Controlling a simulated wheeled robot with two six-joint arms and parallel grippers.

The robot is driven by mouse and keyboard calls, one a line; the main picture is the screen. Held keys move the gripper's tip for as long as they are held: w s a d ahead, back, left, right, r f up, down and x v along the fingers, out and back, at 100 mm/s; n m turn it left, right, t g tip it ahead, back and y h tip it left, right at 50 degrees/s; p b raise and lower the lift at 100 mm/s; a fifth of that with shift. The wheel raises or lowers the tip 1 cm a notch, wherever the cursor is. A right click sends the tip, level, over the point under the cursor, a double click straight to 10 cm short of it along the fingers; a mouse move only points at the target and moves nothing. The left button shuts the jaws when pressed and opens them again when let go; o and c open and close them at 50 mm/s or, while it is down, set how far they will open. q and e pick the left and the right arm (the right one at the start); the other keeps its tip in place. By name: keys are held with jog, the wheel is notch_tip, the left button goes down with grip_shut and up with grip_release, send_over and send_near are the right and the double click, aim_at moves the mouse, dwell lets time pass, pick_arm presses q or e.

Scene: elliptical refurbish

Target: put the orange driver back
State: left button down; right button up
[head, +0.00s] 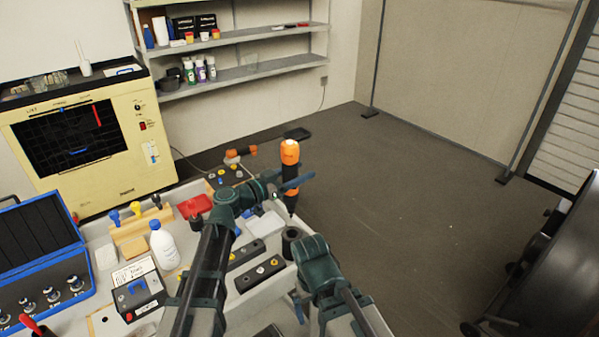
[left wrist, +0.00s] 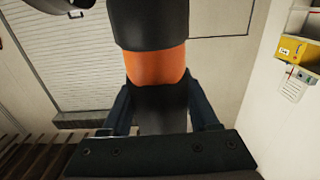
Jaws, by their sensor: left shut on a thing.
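The orange driver (head: 290,152), orange and black with a dark tip, is held upright, tip down, in the head view. My left gripper (head: 291,183) is shut on it around its middle. In the left wrist view the driver (left wrist: 155,65) stands between the two blue fingers (left wrist: 163,110). A black round holder (head: 291,236) with an opening is on the bench's right edge, beneath the driver's tip; the tip appears above it and apart. My right gripper (head: 298,306) is low near the bench edge, mostly hidden by its own arm.
Another orange and black tool (head: 240,154) lies at the back. A red tray (head: 195,206), white bottle (head: 164,245), dark blocks with knobs (head: 259,272) and blue case (head: 42,250) crowd the bench. Floor (head: 400,210) lies open to the right.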

pick_arm(q)
jog(key=shift+f, duration=0.15)
notch_tip(320, 180, down, 5)
jog(key=b, duration=0.5)
jog(key=shift+f, duration=0.15)
dwell(0.4)
jog(key=shift+f+b, duration=2.3)
jog(key=shift+b, duration=0.3)
jog(key=shift+f, duration=0.1)
jog(key=shift+f+b, duration=1.4)
jog(key=shift+b, duration=0.1)
jog(key=shift+f, duration=0.1)
jog(key=shift+f+b, duration=0.45)
jog(key=shift+b, duration=0.05)
